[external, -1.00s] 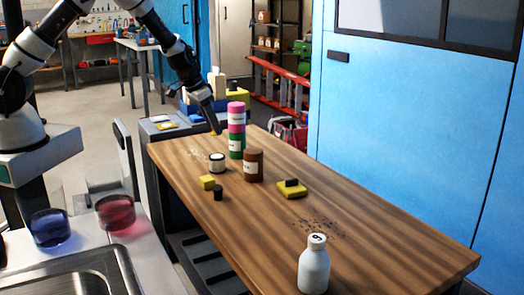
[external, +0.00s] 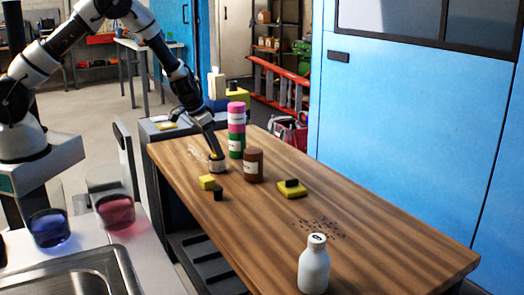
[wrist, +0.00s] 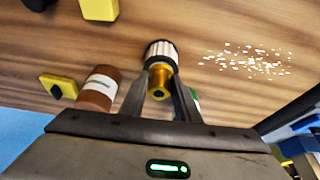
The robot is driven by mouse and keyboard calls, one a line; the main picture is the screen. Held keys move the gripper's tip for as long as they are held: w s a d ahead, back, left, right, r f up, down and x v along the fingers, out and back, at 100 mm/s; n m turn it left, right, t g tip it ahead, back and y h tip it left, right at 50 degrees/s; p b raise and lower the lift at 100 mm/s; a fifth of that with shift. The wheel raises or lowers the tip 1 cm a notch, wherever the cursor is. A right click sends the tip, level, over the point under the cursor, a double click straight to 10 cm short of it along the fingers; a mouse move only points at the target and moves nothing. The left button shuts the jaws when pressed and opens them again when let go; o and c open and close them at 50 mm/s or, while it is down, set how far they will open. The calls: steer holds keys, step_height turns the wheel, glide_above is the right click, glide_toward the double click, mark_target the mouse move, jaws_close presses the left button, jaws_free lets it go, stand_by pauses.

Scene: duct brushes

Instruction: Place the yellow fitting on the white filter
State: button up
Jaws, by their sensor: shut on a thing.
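The yellow fitting (wrist: 159,82) is a small golden piece with a dark hole, held between the fingers of my gripper (wrist: 160,88). In the external view my gripper (external: 214,148) points down, with the fitting at its tip. The white filter (external: 217,166) is a short white cylinder with a dark rim, upright on the wooden table. It also shows in the wrist view (wrist: 161,50), ribbed and partly hidden behind the fitting. The fitting is at the filter's top; I cannot tell whether they touch.
A brown jar (external: 253,166) and a stack of green and pink cans (external: 236,117) stand close by. A white bottle (external: 314,267) stands at the front.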

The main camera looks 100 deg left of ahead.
steer(key=o, duration=1.1)
steer(key=shift+c, duration=0.2)
steer(key=shift+r+p, duration=0.3)
steer(key=shift+p, duration=0.2)
steer(key=p+v, duration=0.2)
steer(key=v, duration=0.9)
steer(key=shift+s+r, duration=0.15)
steer(key=shift+r, duration=0.15)
steer(key=shift+d, duration=0.15)
